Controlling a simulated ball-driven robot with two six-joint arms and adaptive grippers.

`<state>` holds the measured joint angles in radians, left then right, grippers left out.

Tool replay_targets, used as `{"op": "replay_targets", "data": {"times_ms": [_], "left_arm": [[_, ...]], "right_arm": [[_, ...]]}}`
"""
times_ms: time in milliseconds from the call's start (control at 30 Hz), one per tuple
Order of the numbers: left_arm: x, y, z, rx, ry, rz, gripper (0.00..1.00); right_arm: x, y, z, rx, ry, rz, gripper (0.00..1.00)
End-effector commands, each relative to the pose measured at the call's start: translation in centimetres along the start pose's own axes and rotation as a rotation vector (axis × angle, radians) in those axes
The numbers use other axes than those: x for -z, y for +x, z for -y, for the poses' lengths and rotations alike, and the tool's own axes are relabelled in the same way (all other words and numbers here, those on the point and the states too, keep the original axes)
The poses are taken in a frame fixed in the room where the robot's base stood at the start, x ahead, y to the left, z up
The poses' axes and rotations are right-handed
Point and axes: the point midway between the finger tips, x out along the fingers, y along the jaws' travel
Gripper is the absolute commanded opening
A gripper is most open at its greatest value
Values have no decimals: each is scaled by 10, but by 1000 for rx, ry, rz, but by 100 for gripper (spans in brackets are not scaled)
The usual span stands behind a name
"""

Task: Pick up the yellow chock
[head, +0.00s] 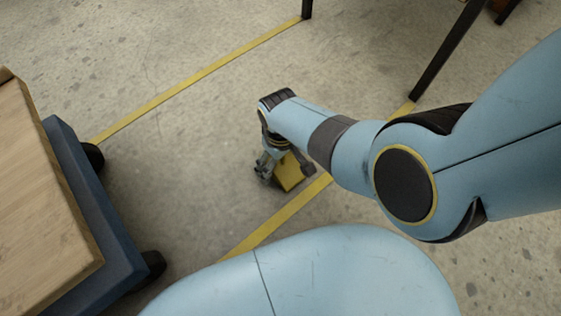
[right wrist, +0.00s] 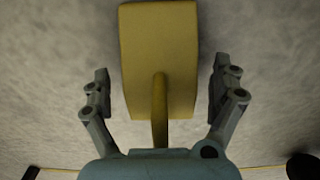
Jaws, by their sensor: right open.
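The yellow chock (head: 289,173) is on the concrete floor, partly hidden in the head view by my right gripper and wrist. In the right wrist view the yellow chock (right wrist: 160,50) shows as a block with a thin rod-like handle running toward the gripper's palm. My right gripper (head: 273,172) is right at the chock. In the right wrist view my right gripper (right wrist: 160,85) is open, with one finger on each side of the chock and visible gaps to both sides. My left gripper is not in view.
A blue wheeled cart (head: 95,215) with a wooden board (head: 45,200) on it stands at the left. Yellow tape lines (head: 200,78) mark the floor. Dark furniture legs (head: 447,48) stand at the back right. The floor between cart and chock is clear.

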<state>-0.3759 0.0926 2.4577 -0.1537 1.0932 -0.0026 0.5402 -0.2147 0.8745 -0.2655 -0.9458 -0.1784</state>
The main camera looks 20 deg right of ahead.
Motion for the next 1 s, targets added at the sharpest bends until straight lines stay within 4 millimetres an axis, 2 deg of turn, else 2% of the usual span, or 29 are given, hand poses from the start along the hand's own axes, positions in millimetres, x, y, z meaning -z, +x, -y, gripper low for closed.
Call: {"op": "replay_targets", "data": {"times_ms": [67, 600, 667, 700, 1000], "left_arm": [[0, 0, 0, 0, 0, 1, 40], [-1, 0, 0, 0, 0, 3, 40], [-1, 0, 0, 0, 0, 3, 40], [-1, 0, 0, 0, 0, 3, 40], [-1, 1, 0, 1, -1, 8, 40]], "right_arm": [[0, 0, 0, 0, 0, -1, 94], [0, 0, 0, 0, 0, 0, 25], [0, 0, 0, 0, 0, 0, 19], [0, 0, 0, 0, 0, 0, 12], [0, -2, 0, 0, 0, -1, 12]]}}
